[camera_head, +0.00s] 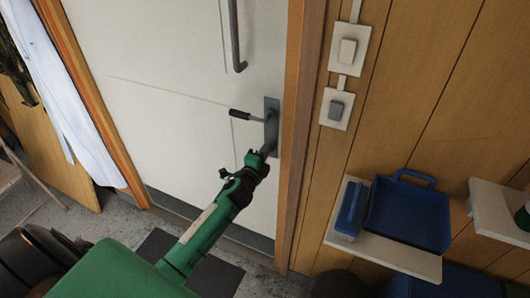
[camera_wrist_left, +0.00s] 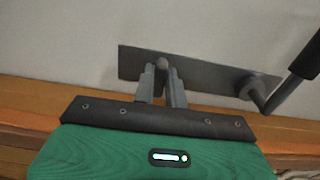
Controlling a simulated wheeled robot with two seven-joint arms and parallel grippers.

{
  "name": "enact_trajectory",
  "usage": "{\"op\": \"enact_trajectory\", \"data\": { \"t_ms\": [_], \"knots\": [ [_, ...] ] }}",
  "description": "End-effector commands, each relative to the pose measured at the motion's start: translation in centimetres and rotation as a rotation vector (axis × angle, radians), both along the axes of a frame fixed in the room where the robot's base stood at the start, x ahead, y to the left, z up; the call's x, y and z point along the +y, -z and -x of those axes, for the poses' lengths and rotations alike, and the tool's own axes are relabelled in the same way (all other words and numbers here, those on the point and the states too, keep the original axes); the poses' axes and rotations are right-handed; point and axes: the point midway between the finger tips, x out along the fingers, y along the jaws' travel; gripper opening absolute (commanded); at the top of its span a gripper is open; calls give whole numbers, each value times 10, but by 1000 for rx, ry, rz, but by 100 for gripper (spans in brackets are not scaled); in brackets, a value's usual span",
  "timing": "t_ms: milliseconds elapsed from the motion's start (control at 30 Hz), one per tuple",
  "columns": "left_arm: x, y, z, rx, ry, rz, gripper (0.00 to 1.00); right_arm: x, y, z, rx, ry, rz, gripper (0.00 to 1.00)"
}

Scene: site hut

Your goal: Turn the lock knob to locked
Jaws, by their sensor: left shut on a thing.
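The white door (camera_head: 165,70) carries a dark grey lock plate (camera_head: 271,105) near its right edge, also seen in the left wrist view (camera_wrist_left: 215,78). A lever handle with a black grip (camera_head: 239,114) sticks out leftward from the plate; its grip shows at the right of the left wrist view (camera_wrist_left: 308,58). My left gripper (camera_head: 265,151) is at the lower part of the plate. In the left wrist view its fingers (camera_wrist_left: 162,82) are shut on the small grey lock knob (camera_wrist_left: 162,62). The fingers hide most of the knob, so its turn position cannot be told. My right gripper is not in view.
The wooden door frame (camera_head: 299,130) stands just right of the plate. Two switches (camera_head: 347,52) (camera_head: 336,110) are on the wall. A shelf (camera_head: 398,257) holds a blue dustpan (camera_head: 410,210) and a blue brush (camera_head: 350,208). A pale cloth (camera_head: 65,105) hangs at the left.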

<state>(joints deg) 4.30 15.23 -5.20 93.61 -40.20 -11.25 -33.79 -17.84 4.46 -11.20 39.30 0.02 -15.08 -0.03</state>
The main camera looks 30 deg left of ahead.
Motion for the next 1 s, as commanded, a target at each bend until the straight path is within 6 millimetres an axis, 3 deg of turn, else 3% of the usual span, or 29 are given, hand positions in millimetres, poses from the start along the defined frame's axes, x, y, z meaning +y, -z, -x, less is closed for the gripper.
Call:
{"op": "enact_trajectory", "data": {
  "t_ms": [167,200,300,667,833,1000],
  "knots": [
    [0,1,0,2,0,2,0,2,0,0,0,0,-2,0],
    [0,1,0,2,0,2,15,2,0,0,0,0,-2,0],
    [0,1,0,2,0,1,34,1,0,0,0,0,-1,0],
    [0,1,3,1,0,0,35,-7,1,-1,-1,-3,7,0],
    [-1,2,22,2,1,-1,35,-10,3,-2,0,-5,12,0],
    [-3,3,54,3,1,-2,35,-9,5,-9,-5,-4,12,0]
  ]
}}
